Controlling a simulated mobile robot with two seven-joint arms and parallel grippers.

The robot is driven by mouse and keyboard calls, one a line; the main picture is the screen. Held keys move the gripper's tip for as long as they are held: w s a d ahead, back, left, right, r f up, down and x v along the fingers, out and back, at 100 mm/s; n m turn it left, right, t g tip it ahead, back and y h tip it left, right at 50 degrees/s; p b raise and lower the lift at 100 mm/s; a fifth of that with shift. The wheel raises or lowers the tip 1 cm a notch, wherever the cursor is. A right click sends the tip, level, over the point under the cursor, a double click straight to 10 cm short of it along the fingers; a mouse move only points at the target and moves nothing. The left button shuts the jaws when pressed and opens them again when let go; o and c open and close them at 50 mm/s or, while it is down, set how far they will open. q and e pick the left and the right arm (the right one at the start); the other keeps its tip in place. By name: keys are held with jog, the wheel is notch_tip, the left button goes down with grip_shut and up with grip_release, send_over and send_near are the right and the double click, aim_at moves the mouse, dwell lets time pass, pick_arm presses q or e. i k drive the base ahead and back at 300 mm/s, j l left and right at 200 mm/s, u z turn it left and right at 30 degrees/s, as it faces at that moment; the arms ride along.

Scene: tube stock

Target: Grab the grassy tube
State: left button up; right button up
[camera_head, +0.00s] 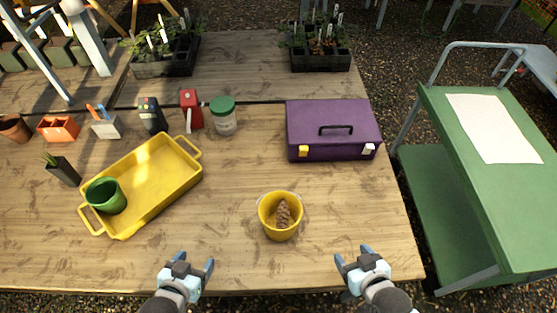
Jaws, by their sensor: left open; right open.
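A dark, narrow square tube with green grass-like shoots (65,172) at its top stands tilted in the picture at the left of the wooden table. It is just left of the yellow tray (152,190). My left gripper (196,260) is open and empty at the table's front edge, well to the right of the tube and nearer to me. My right gripper (353,254) is open and empty at the front edge, further right and far from the tube.
The yellow tray holds a green pot (105,196). A yellow bucket (280,216) with a pine cone stands between the grippers, further back. A purple toolbox (333,130) is behind it. A jar (222,116) and small containers line the back. The front table strip is clear.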

aim_at(58, 166)
jog(key=u, duration=0.4)
jog(key=k+u, duration=0.15)
jog(key=u, duration=0.6)
jog(key=k+u, duration=0.1)
jog(key=u, duration=0.25)
